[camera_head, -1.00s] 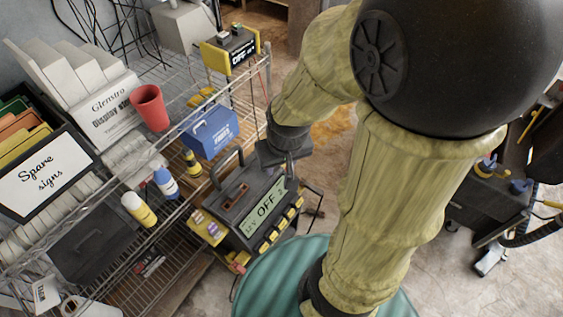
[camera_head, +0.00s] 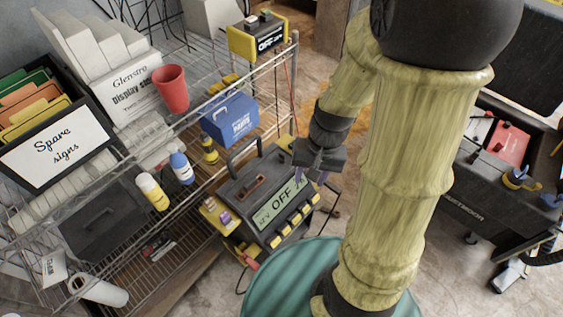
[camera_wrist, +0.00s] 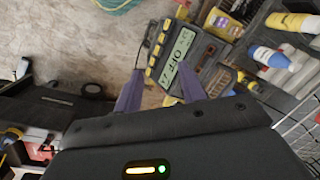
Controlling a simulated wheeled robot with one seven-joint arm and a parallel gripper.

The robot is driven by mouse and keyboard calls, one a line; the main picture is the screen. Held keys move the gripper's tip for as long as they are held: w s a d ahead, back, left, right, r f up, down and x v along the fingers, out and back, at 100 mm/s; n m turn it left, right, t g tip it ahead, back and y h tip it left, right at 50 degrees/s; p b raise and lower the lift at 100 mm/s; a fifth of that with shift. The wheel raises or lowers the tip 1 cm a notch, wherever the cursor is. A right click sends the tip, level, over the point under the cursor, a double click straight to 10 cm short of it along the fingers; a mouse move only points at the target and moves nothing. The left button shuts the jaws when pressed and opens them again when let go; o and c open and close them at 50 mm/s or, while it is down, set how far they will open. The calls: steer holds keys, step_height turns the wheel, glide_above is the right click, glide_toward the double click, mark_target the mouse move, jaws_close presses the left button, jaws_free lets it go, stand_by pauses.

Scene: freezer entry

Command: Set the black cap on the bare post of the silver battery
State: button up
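My gripper (camera_head: 316,175) is in the air by the right end of the display on a dark charger box (camera_head: 240,185), which reads OFF. In the wrist view its two purple fingers (camera_wrist: 161,92) stand apart with nothing seen between them. I cannot make out the silver battery, its posts or the black cap in either view. My arm hides part of the middle of the head view.
A wire shelf holds a blue case (camera_head: 231,118), a red cup (camera_head: 171,89), bottles and a sign box (camera_head: 58,150). A dark cart at the right carries a red item (camera_head: 508,143) and blue-yellow clamps (camera_head: 520,179). A teal round thing (camera_head: 290,275) stands low in front.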

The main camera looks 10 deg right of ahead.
step_height(320, 180, down, 11)
steer(key=a+m+g+y+b, duration=0.1)
steer(key=m+g+y+b, duration=0.1)
steer(key=m+y+b, duration=0.3)
steer(key=m+t+y+b, duration=0.4)
steer(key=m+t+b, duration=0.9)
steer(key=m+t, duration=0.55)
glide_toward(284, 157)
steer(key=s+d+m+g, duration=0.2)
steer(key=s+d, duration=0.2)
steer(key=shift+s+d+r, duration=0.1)
steer(key=shift+s+r, duration=0.1)
steer(key=shift+r, duration=0.2)
steer(key=b+x, duration=0.1)
steer(key=x, duration=1.1)
steer(key=shift+r, duration=0.1)
steer(key=shift+w, duration=0.15)
steer(key=shift+w, duration=0.1)
